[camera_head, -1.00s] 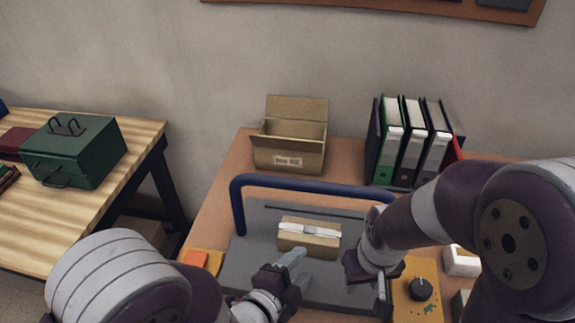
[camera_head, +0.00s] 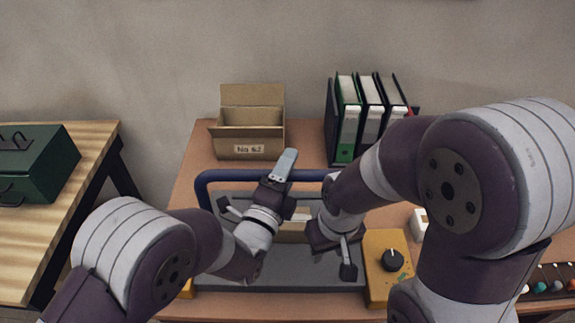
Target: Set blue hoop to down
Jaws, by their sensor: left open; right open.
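The blue hoop (camera_head: 230,175) stands raised across the back of a grey plate (camera_head: 290,270), its left side bending downward. Its right end is hidden behind my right arm. My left gripper (camera_head: 256,188) is open at the hoop's crossbar, with one finger overlapping the bar in the picture and the other in front of and below it. I cannot tell whether it touches the bar. My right gripper (camera_head: 333,252) is open and empty over the right part of the plate. A small brown box (camera_head: 291,238) on the plate is mostly hidden by my grippers.
An open cardboard box (camera_head: 250,142) and several binders (camera_head: 360,118) stand behind the hoop. A yellow panel with a black knob (camera_head: 392,262) is right of the plate. A green toolbox (camera_head: 40,165) sits on the wooden table at left.

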